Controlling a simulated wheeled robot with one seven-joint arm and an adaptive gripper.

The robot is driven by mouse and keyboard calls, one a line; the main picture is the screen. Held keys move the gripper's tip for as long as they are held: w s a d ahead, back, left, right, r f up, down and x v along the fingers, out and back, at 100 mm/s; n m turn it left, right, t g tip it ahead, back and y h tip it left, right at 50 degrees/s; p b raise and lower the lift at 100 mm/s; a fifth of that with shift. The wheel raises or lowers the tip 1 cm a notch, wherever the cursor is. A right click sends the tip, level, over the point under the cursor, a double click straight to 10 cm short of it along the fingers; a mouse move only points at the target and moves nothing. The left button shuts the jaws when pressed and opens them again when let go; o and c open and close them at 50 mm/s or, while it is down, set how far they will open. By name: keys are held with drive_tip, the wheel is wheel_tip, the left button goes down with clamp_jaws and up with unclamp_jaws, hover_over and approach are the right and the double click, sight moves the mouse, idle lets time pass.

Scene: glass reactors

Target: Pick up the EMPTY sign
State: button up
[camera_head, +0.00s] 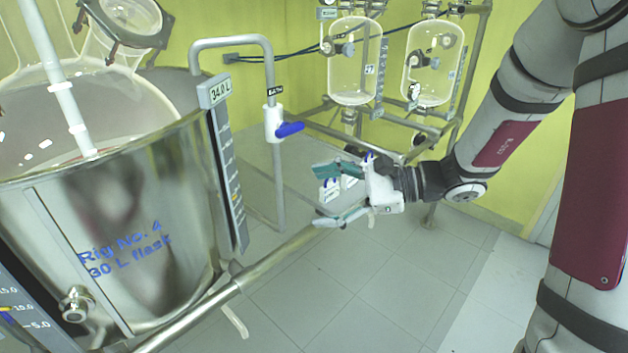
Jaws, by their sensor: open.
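Two small white hanging signs show by my gripper. The left sign (329,193) lies between the fingertips in the picture, with a bit of blue at its top. The right sign (349,182) is partly covered by my gripper. Their lettering is too small to read, so I cannot tell which says EMPTY. My gripper (321,198) points left, with its teal-padded fingers spread apart, one above and one below the left sign. I see no clear contact with either sign, and the depth between them is unclear.
A large steel vessel (110,215) marked "Rig No. 4 30 L flask" fills the left. A vertical pipe with a blue-handled valve (274,124) stands beside it. A metal rail (270,262) runs below my gripper. Two glass vessels (354,60) (428,62) hang on a rack behind.

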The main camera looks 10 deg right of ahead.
drive_tip(key=w+d+f+m+t+b, duration=0.2)
drive_tip(key=w+d+f+m+t, duration=0.3)
drive_tip(key=w+d+f, duration=0.15)
drive_tip(key=m+t+h+b, duration=0.2)
drive_tip(key=m+t+h, duration=0.25)
drive_tip(key=m, duration=0.25)
approach(333, 188)
drive_tip(key=shift+m+t, duration=0.25)
drive_tip(key=shift+m, duration=0.05)
drive_tip(key=b+x, duration=0.1)
drive_tip(key=x, duration=0.4)
drive_tip(key=shift+w+a+f, duration=0.15)
drive_tip(key=shift+a+f, duration=0.05)
drive_tip(key=shift+a, duration=0.1)
drive_tip(key=shift+b+x, duration=0.75)
drive_tip(key=shift+x, duration=2.2)
drive_tip(key=shift+r, duration=0.15)
drive_tip(key=c, duration=1.3)
